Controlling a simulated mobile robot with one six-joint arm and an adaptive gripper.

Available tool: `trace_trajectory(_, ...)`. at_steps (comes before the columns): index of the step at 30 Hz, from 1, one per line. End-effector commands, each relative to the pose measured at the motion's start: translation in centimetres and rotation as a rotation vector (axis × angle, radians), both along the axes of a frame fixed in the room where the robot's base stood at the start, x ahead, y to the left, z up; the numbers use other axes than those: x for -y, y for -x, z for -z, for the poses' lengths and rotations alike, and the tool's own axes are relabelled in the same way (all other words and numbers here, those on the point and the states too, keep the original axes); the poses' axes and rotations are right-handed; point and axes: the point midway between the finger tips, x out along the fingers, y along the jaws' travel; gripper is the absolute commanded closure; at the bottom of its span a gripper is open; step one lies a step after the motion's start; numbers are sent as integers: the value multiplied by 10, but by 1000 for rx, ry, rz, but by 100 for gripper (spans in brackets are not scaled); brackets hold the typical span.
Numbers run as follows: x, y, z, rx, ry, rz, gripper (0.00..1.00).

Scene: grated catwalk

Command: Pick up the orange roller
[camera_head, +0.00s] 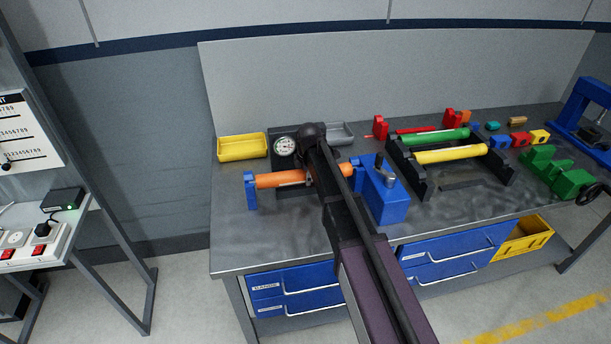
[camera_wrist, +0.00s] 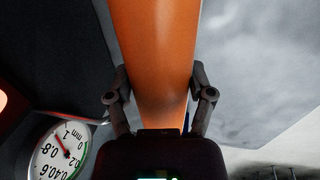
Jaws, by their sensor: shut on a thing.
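The orange roller (camera_head: 282,180) lies level between a blue upright stand (camera_head: 251,190) at its left end and a blue block with a lever (camera_head: 382,196) at its right. I cannot tell if it still rests on them. My arm crosses in front of the roller's middle and hides part of it. In the wrist view the orange roller (camera_wrist: 155,50) runs up the picture between my two dark fingers. My gripper (camera_wrist: 160,97) is shut on the roller, one finger against each side.
A dial gauge (camera_head: 285,146) stands just behind the roller. A black rack (camera_head: 424,187) with a green roller (camera_head: 435,137) and a yellow roller (camera_head: 451,154) stands to the right. The bench front left is clear.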

Motion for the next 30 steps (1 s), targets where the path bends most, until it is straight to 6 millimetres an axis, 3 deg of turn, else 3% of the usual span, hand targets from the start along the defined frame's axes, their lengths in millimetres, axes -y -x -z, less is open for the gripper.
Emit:
trace_trajectory(11, 0, 0, -13, 1, 0, 0, 92)
trace_trajectory(21, 0, 0, -41, 0, 0, 1, 92)
trace_trajectory(30, 20, 69, -42, 0, 0, 0, 92)
